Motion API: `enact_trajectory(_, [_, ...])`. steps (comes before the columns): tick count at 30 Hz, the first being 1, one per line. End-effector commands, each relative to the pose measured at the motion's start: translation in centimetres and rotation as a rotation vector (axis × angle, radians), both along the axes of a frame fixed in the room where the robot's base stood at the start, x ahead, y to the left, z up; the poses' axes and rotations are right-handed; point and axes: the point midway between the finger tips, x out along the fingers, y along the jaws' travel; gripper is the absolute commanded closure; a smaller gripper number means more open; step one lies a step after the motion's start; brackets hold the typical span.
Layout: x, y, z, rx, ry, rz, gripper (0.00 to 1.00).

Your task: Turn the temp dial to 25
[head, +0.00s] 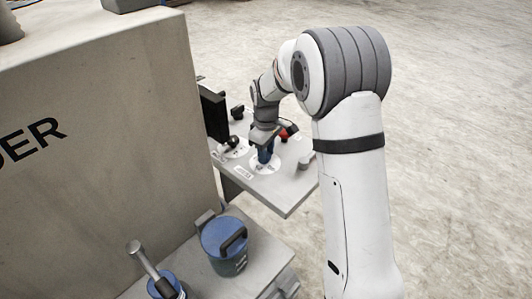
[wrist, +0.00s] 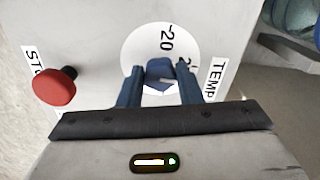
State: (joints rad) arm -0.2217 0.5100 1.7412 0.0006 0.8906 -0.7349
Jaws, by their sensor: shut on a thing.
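The temp dial has a blue knob (wrist: 160,70) on a round white scale plate (wrist: 138,42), with a TEMP label (wrist: 216,80) beside it. The mark 20 reads clearly on the scale; another number is partly hidden behind a finger. My gripper (wrist: 160,82) has its two blue fingers on either side of the knob and is shut on it. A white pointer shows at the knob's near edge, but its exact reading is hard to tell. In the head view my gripper (head: 265,155) reaches down onto the dial at the panel's front part.
A red mushroom button (wrist: 54,86) with a STOP-like label stands left of the dial in the wrist view. A black-knobbed lever (head: 232,143) is close by on the grey panel (head: 290,195). A blue lidded canister (head: 225,240) stands nearer, below the large grey housing (head: 100,130).

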Motion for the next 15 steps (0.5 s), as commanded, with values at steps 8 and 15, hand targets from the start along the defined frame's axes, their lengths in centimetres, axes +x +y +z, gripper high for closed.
enact_trajectory(8, [0.06,-0.03,0.04,-0.001,-0.002,0.082,0.91])
enact_trajectory(15, [0.07,-0.02,0.07,-0.001,-0.002,0.097,0.91])
